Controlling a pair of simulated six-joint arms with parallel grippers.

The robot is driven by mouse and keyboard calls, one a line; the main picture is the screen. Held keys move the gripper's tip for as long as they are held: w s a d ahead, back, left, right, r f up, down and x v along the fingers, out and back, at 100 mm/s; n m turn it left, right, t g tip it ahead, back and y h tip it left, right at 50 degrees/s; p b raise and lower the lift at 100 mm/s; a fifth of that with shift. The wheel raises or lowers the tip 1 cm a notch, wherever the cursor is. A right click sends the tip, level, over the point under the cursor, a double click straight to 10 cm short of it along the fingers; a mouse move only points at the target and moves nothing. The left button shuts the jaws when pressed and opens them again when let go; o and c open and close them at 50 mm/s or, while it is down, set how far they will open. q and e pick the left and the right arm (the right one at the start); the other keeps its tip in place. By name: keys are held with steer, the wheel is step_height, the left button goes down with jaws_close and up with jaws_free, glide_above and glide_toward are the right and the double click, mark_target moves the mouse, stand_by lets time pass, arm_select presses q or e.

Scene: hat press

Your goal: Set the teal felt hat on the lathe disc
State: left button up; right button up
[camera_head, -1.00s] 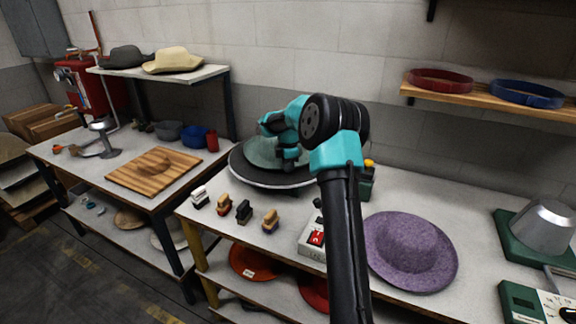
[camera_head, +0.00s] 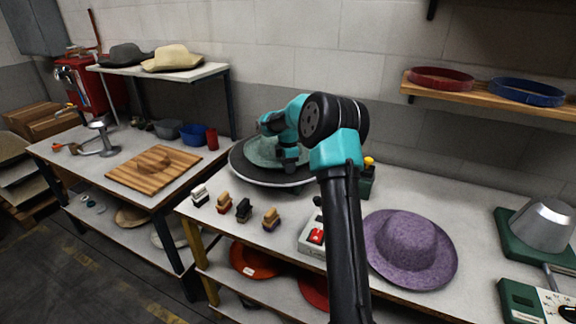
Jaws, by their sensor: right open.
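The teal felt hat (camera_head: 260,153) rests on the dark round lathe disc (camera_head: 243,174) at the back of the middle bench. Its brim lies within the disc's rim. My right arm reaches over the bench from the front, and its gripper (camera_head: 288,166) is at the right part of the hat. The jaws are open. The wrist hides part of the hat, and I cannot tell if the fingers touch it. My left gripper is not in view.
A purple hat (camera_head: 410,248) lies right of my arm. A switch box (camera_head: 313,238) stands left of my forearm. Several brushes (camera_head: 243,210) line the bench front. A metal hat form (camera_head: 543,225) is at far right. A shelf (camera_head: 490,97) hangs above.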

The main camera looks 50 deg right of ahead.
step_height(320, 180, up, 17)
steer(key=shift+r, duration=0.2)
stand_by(0.5)
steer(key=shift+a+f, duration=0.1)
steer(key=shift+a, duration=0.05)
